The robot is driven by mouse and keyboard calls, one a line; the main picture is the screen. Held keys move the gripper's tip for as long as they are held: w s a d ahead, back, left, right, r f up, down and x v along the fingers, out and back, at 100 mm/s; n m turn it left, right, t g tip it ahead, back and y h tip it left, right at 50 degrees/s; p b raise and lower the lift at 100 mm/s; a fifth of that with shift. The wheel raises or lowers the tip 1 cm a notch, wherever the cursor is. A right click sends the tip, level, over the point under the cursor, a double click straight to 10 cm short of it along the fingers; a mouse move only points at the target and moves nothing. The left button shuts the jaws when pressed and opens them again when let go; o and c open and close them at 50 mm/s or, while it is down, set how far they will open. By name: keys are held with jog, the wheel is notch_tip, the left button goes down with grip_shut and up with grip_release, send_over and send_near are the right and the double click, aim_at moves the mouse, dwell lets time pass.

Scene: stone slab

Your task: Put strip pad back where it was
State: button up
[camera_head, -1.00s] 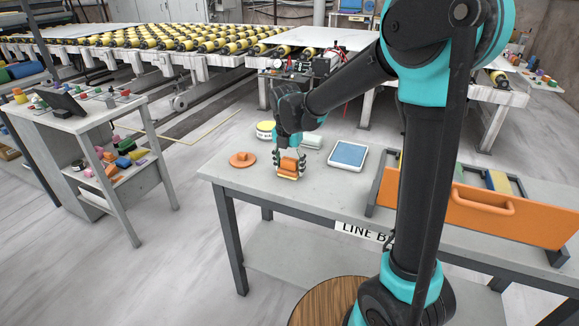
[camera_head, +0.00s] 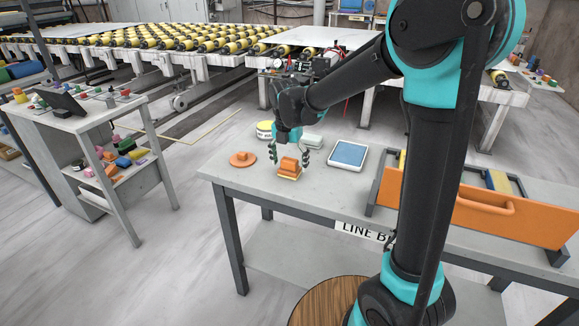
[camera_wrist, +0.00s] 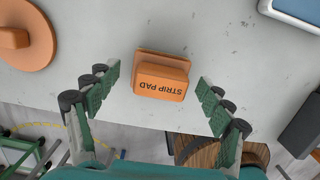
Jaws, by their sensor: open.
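The orange strip pad (camera_head: 289,168), a block with a raised grip and a pale lower edge, rests on the grey stone table (camera_head: 232,172) near its front edge. In the wrist view the strip pad (camera_wrist: 162,78) shows its lettering upside down. My gripper (camera_head: 289,157) is open above the pad. In the wrist view its green-padded fingers (camera_wrist: 160,88) stand apart on either side of the pad, with clear gaps and no contact.
An orange round disc with a knob (camera_head: 242,159) lies left of the pad. A blue-topped white tray (camera_head: 348,155) lies to the right. A yellow-banded round tin (camera_head: 265,130) and a pale block (camera_head: 312,141) stand behind. An orange-fronted rack (camera_head: 480,214) fills the table's right.

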aim_at(288, 162)
jog(key=r, duration=0.3)
jog(key=s+r, duration=0.1)
jog(key=r, duration=0.6)
jog(key=shift+s+a+r, duration=0.15)
jog(key=shift+a+r, duration=0.05)
jog(key=shift+r, duration=0.05)
